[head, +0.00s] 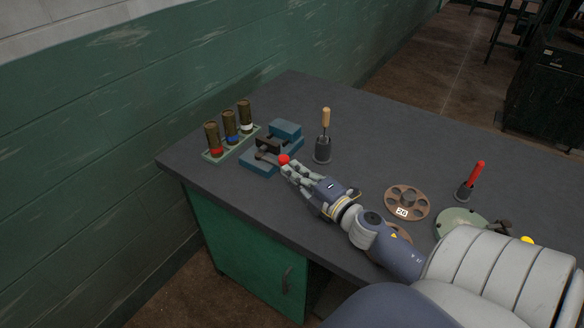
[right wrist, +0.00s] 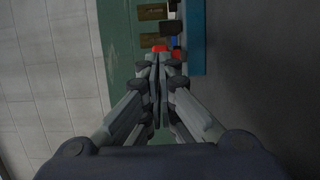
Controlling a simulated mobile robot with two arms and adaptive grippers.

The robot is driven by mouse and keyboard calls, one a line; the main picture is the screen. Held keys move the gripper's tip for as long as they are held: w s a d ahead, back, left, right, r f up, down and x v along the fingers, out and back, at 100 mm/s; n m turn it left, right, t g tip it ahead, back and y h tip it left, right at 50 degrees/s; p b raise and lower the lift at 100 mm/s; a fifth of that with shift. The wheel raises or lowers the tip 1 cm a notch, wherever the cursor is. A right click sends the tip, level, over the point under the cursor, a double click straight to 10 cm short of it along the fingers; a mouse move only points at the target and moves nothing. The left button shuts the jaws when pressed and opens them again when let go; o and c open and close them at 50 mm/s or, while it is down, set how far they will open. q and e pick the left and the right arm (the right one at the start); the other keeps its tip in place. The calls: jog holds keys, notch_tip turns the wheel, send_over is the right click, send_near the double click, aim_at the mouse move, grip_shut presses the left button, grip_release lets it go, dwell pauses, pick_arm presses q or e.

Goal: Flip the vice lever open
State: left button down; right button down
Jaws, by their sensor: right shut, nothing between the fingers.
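The vice (head: 285,133) is a blue block with dark jaws on the left part of the dark grey table. Its lever has a red knob (head: 283,159) at the vice's front side. My right gripper (head: 288,168) is shut and empty, with its fingertips at the red knob; I cannot tell whether they touch. In the right wrist view the closed fingers (right wrist: 158,62) point at the red knob (right wrist: 160,48), and the vice's blue edge (right wrist: 197,40) is just to the right. My left gripper is not in view.
A green tray (head: 228,153) with several brown cylinders stands left of the vice. A wooden-handled tool in a dark holder (head: 322,150) stands to the right. A brown round rack (head: 407,203) and a red-handled tool (head: 472,178) are farther right. The table (head: 310,95) is clear behind the vice.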

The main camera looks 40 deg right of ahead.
jog(key=s, duration=1.1)
jog(key=shift+s+d, duration=0.1)
